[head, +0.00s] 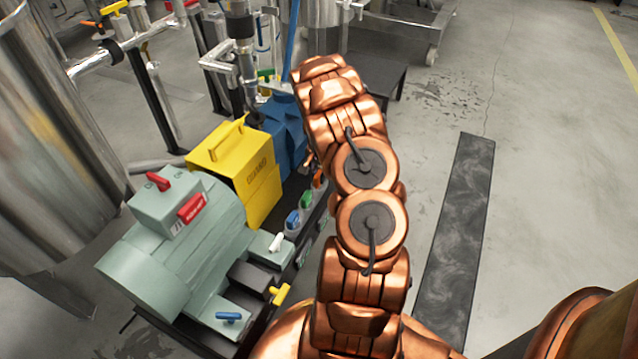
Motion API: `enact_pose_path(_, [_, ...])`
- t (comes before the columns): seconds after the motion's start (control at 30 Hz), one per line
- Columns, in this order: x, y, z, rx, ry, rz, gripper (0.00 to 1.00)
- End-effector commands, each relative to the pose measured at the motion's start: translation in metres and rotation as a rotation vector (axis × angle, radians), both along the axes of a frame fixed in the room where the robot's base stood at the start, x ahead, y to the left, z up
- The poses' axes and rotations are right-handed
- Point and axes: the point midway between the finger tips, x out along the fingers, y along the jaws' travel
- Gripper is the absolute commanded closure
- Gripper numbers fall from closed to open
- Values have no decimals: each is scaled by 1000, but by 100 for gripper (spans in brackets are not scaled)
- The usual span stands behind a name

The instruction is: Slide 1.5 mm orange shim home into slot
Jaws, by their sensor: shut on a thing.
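My copper arm rises through the middle of the head view, and its links hide my gripper. A small orange piece (318,179) shows at the left edge of the arm, beside the yellow guard. It may be the orange shim, but too little shows to tell. The pale green motor (175,262) stands at the left on a dark base. Coloured tabs sit around its feet: white (275,242), yellow (280,294) and blue (228,317). I cannot make out the slot for the orange shim.
A yellow guard (212,160) and a blue pump (286,128) stand behind the motor. A blue-tabbed piece (292,221) and a green-tabbed piece (307,197) sit along the skid's right side. A steel tank (50,150) fills the left. Floor at right is open, with a dark strip (458,240).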

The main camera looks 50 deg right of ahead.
Motion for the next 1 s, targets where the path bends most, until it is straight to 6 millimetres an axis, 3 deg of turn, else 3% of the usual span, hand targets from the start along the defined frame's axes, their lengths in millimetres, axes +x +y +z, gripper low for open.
enact_pose_path(0.57, [0, 0, -10, 0, 0, 0, 100])
enact_pose_path(0.6, [0, 0, -9, 0, 0, 0, 76])
enact_pose_path(0.83, [0, 0, -9, -1, 0, 0, 52])
enact_pose_path(1.0, [0, 0, -9, -1, 0, 0, 51])
